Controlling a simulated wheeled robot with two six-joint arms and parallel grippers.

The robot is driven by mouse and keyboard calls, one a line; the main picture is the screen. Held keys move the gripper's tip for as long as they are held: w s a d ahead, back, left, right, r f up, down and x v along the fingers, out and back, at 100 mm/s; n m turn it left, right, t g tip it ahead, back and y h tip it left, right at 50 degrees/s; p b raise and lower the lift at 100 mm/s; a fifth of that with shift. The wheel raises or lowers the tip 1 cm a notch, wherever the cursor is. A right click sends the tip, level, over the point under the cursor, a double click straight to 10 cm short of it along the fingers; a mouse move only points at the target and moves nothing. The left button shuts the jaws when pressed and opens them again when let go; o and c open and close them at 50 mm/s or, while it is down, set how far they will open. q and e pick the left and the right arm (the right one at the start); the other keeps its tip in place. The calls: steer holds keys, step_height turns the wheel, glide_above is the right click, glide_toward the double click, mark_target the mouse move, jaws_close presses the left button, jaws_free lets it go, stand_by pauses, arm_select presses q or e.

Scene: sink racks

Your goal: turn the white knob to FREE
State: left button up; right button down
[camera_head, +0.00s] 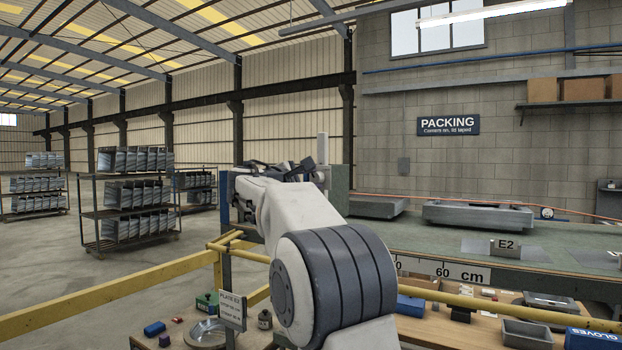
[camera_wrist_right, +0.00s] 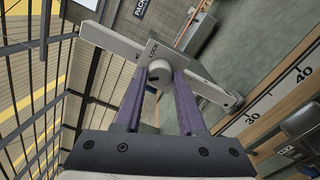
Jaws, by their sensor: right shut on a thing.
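The white knob (camera_wrist_right: 160,68) shows in the right wrist view, with a dark mark on its face. The knob is hidden there. My left gripper is not in view.
A long green-topped bench (camera_head: 430,236) with grey metal parts (camera_head: 478,215) stands at the right. A yellow rail (camera_head: 120,290) crosses in front. Below it, a wooden table (camera_head: 440,327) holds small items and a grey bin (camera_head: 527,334). Rack carts (camera_head: 130,210) stand at left on open floor.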

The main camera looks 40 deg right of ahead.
steer(key=shift+f+n, duration=0.1)
steer(key=shift+n, duration=1)
steer(key=c, duration=0.5)
jaws_free()
steer(key=b+v, duration=0.4)
steer(key=v, duration=0.6)
steer(key=shift+a, duration=0.2)
steer(key=shift+s, duration=0.1)
